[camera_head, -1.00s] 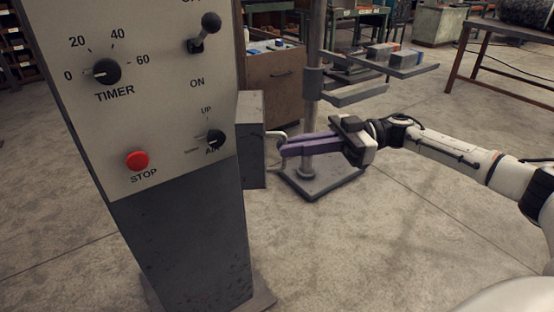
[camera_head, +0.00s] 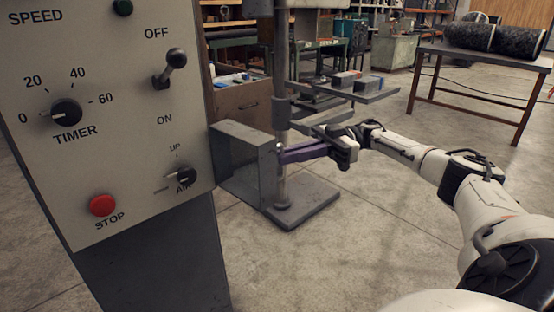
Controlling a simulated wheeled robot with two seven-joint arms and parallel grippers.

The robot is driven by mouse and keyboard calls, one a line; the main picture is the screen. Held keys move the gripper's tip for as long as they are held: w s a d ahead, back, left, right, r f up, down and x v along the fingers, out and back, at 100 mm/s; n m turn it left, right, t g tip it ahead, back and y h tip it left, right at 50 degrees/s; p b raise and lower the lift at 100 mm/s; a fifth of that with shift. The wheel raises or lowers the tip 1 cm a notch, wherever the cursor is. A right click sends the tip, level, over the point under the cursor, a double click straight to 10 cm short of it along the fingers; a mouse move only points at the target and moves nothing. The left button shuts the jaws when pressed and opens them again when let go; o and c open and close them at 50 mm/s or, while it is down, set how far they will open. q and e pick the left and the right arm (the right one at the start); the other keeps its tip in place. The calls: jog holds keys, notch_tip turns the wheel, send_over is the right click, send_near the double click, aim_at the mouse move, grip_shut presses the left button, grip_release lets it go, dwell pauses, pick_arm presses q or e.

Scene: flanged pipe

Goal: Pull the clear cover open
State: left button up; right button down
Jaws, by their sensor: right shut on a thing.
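A grey box (camera_head: 243,160) is fixed to the right side of the control cabinet (camera_head: 140,120). Its side facing me looks partly see-through, but I cannot tell clearly which part of it is the clear cover. My right gripper (camera_head: 284,154), with purple fingers, reaches in from the right and is shut on the handle at the box's right edge. The fingers hide most of the handle. My left gripper is not in view.
The cabinet front carries a red STOP button (camera_head: 103,205), a timer knob (camera_head: 66,113) and a lever (camera_head: 170,68). A table with dark rolls (camera_head: 470,38) is at the back right. Floor in front is open.

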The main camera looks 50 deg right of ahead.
jog(key=shift+w+r, duration=0.15)
jog(key=shift+w, duration=0.2)
jog(key=shift+a, duration=0.1)
jog(key=c, duration=2.3)
grip_release()
jog(key=o, duration=0.4)
jog(key=shift+w+a, duration=0.25)
jog(key=shift+w, duration=0.05)
jog(key=r, duration=1)
jog(key=shift+s+d+p, duration=0.2)
jog(key=shift+d+p, duration=0.05)
jog(key=shift+p, duration=0.1)
jog(key=shift+f, duration=0.1)
